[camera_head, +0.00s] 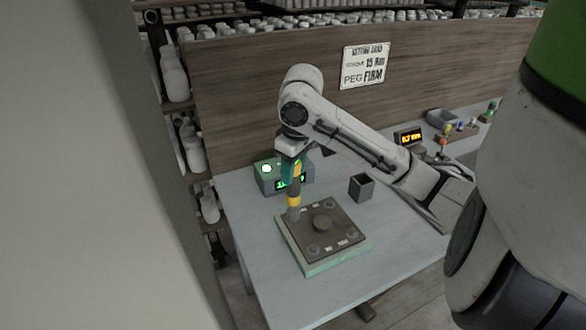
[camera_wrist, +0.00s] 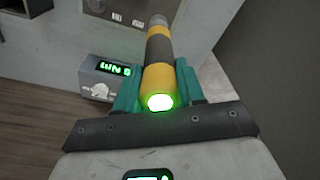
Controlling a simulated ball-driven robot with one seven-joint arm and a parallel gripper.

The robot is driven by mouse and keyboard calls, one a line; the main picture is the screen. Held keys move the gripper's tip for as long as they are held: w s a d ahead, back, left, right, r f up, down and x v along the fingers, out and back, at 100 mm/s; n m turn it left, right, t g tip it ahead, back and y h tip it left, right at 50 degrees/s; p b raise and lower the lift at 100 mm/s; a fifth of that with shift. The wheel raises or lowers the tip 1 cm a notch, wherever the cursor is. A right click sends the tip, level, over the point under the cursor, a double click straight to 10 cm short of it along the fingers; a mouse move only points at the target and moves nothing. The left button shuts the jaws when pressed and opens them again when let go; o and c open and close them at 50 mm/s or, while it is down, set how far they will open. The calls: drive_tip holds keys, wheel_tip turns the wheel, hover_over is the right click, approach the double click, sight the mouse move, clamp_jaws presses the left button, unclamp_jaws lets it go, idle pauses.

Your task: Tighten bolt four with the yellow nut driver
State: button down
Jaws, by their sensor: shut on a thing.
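My gripper (camera_head: 291,172) is shut on the yellow nut driver (camera_head: 294,199), which points down, nearly upright. In the wrist view, the teal fingers of my gripper (camera_wrist: 158,88) clasp the yellow and grey driver (camera_wrist: 160,45), and its near end glows green. The driver's grey tip is at the far-left corner of a dark square plate (camera_head: 333,238) on a pale green base. I cannot tell whether it touches a bolt. Round bolt spots show at the plate's other corners; the far-left one is hidden behind the tip. A round hub (camera_head: 322,222) sits mid-plate.
A grey box (camera_head: 270,178) with a green lamp and green display stands behind the driver. A dark square cup (camera_head: 361,187) stands right of it. A wall card (camera_head: 366,64) reads 15 Nm and "PEG FIRM". An orange-lit display (camera_head: 410,137) is farther right. The table's front-left is clear.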

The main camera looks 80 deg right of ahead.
drive_tip(key=shift+a+f, duration=0.1)
drive_tip(key=shift+f, duration=0.05)
wheel_tip(320, 180, up, 6)
drive_tip(key=p, duration=0.7)
drive_tip(key=shift+r, duration=0.2)
drive_tip(key=shift+f, duration=0.1)
